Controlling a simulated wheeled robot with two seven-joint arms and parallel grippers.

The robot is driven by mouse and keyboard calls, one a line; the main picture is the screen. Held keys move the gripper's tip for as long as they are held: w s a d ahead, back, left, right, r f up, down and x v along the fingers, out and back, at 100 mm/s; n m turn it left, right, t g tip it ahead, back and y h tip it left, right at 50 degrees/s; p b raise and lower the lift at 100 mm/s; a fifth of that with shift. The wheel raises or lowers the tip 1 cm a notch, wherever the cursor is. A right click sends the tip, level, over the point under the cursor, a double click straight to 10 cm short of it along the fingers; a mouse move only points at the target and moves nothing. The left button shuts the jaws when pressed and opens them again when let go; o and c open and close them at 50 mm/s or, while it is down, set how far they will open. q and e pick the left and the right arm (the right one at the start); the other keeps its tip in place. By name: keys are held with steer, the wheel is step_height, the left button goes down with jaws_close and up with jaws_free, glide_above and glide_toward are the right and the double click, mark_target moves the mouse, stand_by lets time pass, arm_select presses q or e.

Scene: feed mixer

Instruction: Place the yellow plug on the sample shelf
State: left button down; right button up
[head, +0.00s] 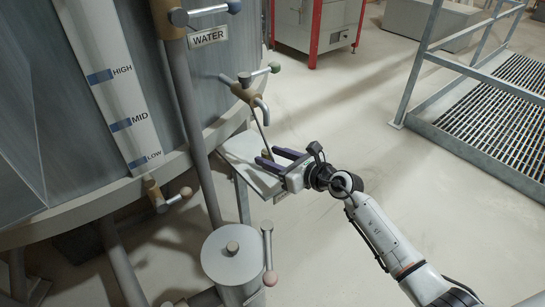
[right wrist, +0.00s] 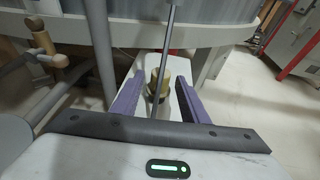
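The yellow plug (right wrist: 157,82) shows in the right wrist view, between the fingers of my right gripper, partly covered by a thin grey rod. The sample shelf (head: 242,150) is a pale plate beside the big tank, below a tap; it also shows in the right wrist view (right wrist: 182,64), behind the plug. My right gripper (head: 268,157) has purple fingers and is open over the shelf. Its fingers stand apart on either side of the plug, with visible gaps. Whether the plug rests on the shelf cannot be told. My left gripper is not in view.
The tank (head: 50,130) with level marks fills the left. A tap with a green knob (head: 275,67) juts over the shelf. A grey cylinder with a lever (head: 231,262) stands in front. A railing (head: 425,65) and grating (head: 490,115) are at right. Floor between is clear.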

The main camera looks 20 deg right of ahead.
steer(key=shift+s+r, duration=0.1)
steer(key=shift+r, duration=0.1)
steer(key=s+r+m+t+p, duration=0.2)
steer(key=s+r+m, duration=0.1)
steer(key=s+m, duration=0.4)
steer(key=s+r+m+t+p, duration=0.1)
steer(key=s+r+m, duration=0.1)
steer(key=s+m, duration=0.5)
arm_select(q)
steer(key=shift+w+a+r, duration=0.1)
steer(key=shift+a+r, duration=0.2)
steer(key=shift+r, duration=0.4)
arm_select(e)
steer(key=s+a+f+m+g+h, duration=0.1)
steer(key=s+a+f+m+g, duration=0.1)
steer(key=s+f+m, duration=0.5)
steer(key=s+a+f+m+g+h, duration=0.2)
steer(key=s+f+m+g, duration=0.3)
steer(key=s+m, duration=0.8)
step_height(320, 180, down, 2)
steer(key=a+m, duration=0.1)
steer(key=m, duration=0.4)
steer(key=shift+s+a+f, duration=0.2)
steer(key=shift+s+a, duration=0.05)
steer(key=shift+a, duration=0.05)
